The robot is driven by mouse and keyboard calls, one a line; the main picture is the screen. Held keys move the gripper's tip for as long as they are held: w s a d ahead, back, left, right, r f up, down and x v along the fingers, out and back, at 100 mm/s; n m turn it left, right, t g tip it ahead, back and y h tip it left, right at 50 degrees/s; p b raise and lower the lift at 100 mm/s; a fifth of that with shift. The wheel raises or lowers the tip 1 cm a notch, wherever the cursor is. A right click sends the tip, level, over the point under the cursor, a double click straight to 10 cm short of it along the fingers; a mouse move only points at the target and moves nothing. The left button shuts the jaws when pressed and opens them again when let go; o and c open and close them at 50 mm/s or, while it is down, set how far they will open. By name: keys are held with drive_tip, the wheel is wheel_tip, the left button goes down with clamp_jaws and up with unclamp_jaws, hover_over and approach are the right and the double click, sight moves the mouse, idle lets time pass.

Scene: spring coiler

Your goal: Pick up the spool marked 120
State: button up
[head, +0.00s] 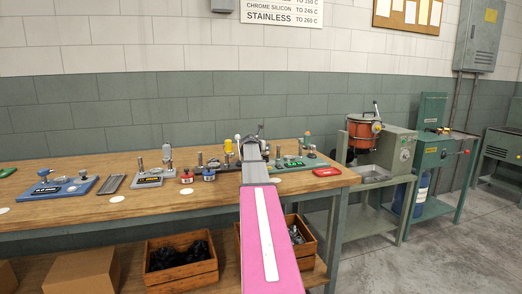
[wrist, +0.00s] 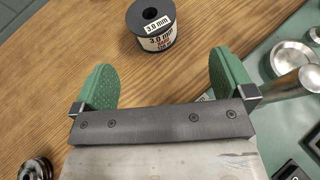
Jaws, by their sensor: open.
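In the wrist view my gripper (wrist: 162,72) is open, with its two green fingers wide apart and nothing between them. A dark spool (wrist: 150,24) with a hole in its top and a white label stands on the wooden bench beyond the fingertips. In the head view my gripper (head: 251,152) is over the right part of the bench. A red spool (head: 187,177) and a blue spool (head: 209,175) stand left of it.
A green plate with round metal dishes (wrist: 290,58) and a metal post (wrist: 298,82) lies right of my gripper. A dark round part (wrist: 36,168) is at lower left. The bench (head: 150,208) also holds a blue fixture (head: 60,187) and a red tray (head: 327,172).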

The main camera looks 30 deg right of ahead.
drive_tip(key=shift+w+d, duration=0.25)
drive_tip(key=shift+w, duration=0.3)
drive_tip(key=x, duration=0.5)
drive_tip(key=shift+w+d+f, duration=0.1)
drive_tip(key=shift+w+f, duration=0.1)
drive_tip(key=shift+w, duration=0.05)
drive_tip(key=x, duration=0.4)
drive_tip(key=shift+w+r, duration=0.2)
drive_tip(key=shift+w, duration=0.05)
drive_tip(key=shift+w+d+f, duration=0.25)
drive_tip(key=c, duration=1.2)
